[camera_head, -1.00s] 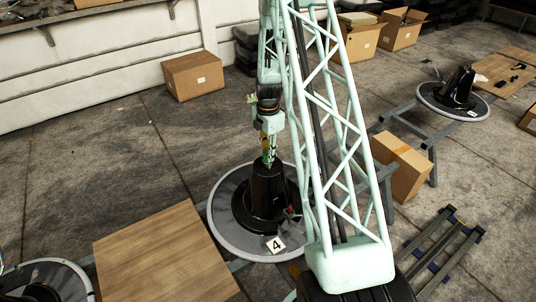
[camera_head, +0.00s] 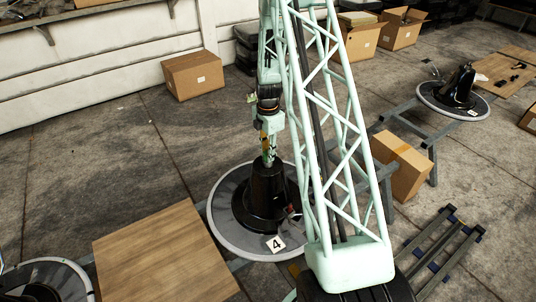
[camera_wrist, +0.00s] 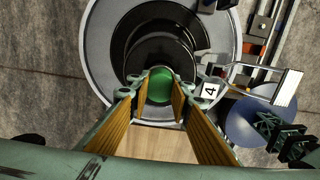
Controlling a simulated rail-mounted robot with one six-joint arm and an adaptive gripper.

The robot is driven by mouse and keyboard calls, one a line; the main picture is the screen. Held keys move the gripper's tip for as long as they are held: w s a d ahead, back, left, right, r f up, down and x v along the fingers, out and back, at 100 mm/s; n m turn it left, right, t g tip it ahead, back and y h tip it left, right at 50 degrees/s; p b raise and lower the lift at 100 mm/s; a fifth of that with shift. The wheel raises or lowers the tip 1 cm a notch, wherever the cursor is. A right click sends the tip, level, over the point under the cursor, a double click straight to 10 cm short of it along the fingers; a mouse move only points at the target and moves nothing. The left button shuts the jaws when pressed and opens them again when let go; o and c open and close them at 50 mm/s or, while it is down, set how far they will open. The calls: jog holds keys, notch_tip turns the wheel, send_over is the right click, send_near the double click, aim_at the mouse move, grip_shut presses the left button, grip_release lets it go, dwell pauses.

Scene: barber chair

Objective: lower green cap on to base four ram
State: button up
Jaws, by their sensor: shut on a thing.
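The green cap (camera_wrist: 160,86) is a round green piece between the two fingers of my gripper (camera_wrist: 160,92) in the wrist view. My gripper is shut on it, directly over the top of the black ram. The ram of base four (camera_head: 267,195) is a tall black cone with a flared foot, standing on a grey round base (camera_head: 227,237) marked with a white "4" card (camera_head: 276,244). In the head view my gripper (camera_head: 268,160) is right at the ram's top. The contact between cap and ram is hidden.
A wooden board (camera_head: 160,255) lies left of the base. A cardboard box (camera_head: 402,165) and grey frame stand to the right. Another round base with a black ram (camera_head: 455,90) is at the far right. Another box (camera_head: 193,75) stands by the wall.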

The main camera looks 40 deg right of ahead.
jog(key=shift+f, duration=0.35)
dwell(0.4)
jog(key=o, duration=0.8)
jog(key=shift+r, duration=0.15)
jog(key=shift+r+p, duration=1.55)
jog(key=shift+r, duration=2.8)
